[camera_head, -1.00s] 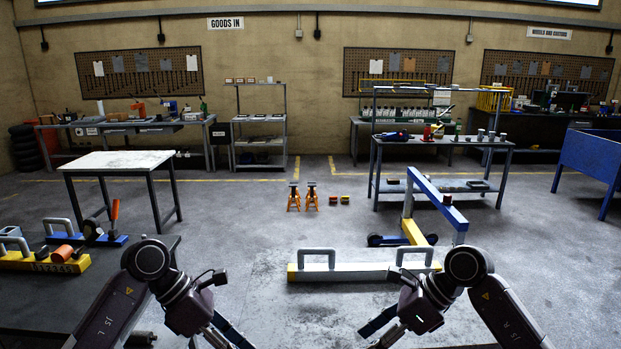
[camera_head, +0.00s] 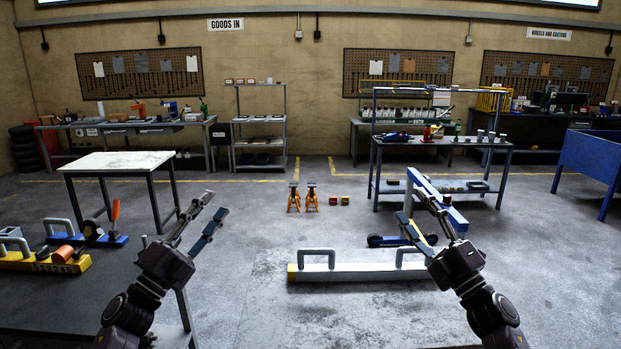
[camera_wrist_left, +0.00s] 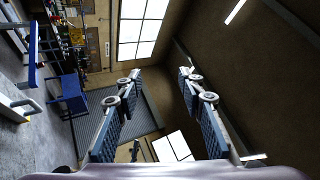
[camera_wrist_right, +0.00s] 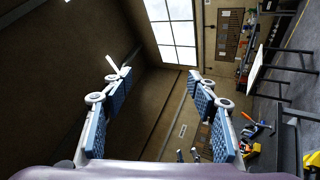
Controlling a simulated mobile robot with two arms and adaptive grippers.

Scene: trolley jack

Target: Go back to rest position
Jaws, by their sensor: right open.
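My left gripper (camera_head: 217,202) is raised at the left of the head view, fingers pointing up and away. Its fingers are apart with nothing between them, as the left wrist view also shows (camera_wrist_left: 160,74). My right gripper (camera_head: 407,202) is raised on the right, also pointing up and away. It is open and empty in the right wrist view (camera_wrist_right: 158,74). In the head view its fingers overlap the blue beam (camera_head: 449,210) behind it. Both grippers appear clear of all objects.
A long grey bar with handles and a yellow end (camera_head: 345,272) lies on the floor ahead. Orange jack stands (camera_head: 294,200) stand beyond. A dark bench (camera_head: 60,305) is front left, a white-topped table (camera_head: 117,161) behind it.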

